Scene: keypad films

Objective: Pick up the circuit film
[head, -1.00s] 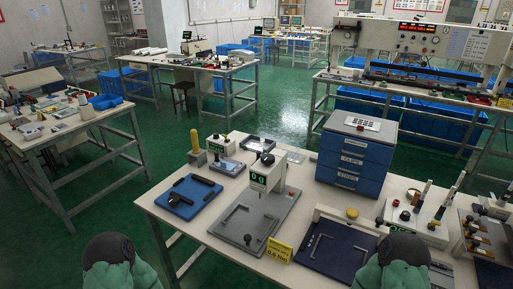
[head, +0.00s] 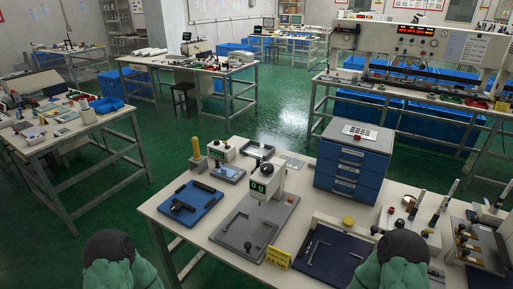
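A pale sheet with rows of small dark marks (head: 359,131) lies flat on top of the blue drawer cabinet (head: 350,165). It may be the circuit film, but I cannot tell for sure at this size. A clear-looking flat piece also lies in a tray (head: 258,149) at the back of the bench. Only green, dark-capped parts of my two arms show at the bottom edge. Both grippers are out of view.
The bench (head: 150,207) holds a blue plate with black bars (head: 190,203), a grey press with a green display (head: 262,188), a dark navy plate (head: 325,262) and a yellow sign (head: 278,257). Fixtures with upright handles (head: 420,205) crowd the right. Green floor lies open beyond.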

